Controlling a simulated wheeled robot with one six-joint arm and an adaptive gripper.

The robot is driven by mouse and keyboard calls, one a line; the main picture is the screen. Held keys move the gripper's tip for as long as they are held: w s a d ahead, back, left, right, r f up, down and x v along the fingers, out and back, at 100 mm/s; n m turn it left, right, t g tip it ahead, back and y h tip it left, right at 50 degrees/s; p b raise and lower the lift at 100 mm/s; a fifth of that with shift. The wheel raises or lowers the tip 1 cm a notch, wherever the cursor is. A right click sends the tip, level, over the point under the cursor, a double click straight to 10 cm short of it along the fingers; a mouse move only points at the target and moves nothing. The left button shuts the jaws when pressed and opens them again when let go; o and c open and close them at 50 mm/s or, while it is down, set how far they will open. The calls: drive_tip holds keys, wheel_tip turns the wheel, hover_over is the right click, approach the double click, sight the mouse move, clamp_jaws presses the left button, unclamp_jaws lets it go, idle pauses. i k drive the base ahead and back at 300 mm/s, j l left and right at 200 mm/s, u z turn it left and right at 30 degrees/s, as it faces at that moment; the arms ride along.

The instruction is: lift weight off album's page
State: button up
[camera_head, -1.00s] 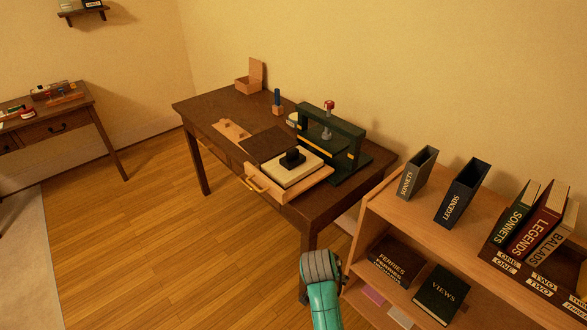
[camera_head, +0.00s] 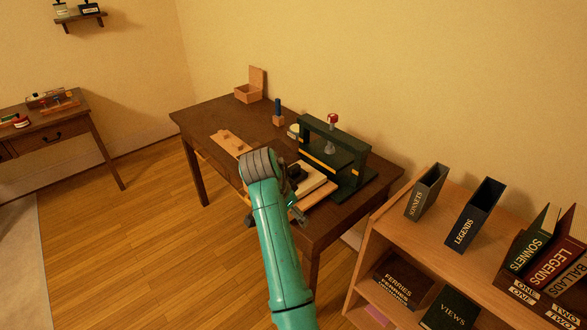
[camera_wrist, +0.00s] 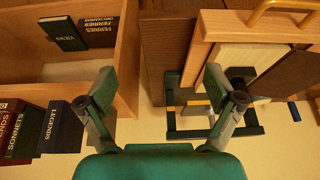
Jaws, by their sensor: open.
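My arm hides part of both in the head view. In the wrist view the cream page (camera_wrist: 240,55) is at the upper right, and a dark block (camera_wrist: 240,73) partly behind my right finger looks like the weight. My gripper (camera_wrist: 160,80) is open and empty, apart from the weight. In the head view it is at the desk's front edge, mostly hidden behind my arm.
A bookshelf (camera_head: 385,225) with slipcases stands at the right. A wooden box (camera_head: 249,93) and a blue-topped tool (camera_head: 278,108) are farther back.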

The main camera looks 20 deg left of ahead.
sight(295, 171)
drive_tip(key=i+j, duration=0.5)
drive_tip(key=i, duration=0.25)
drive_tip(key=i+l, duration=0.3)
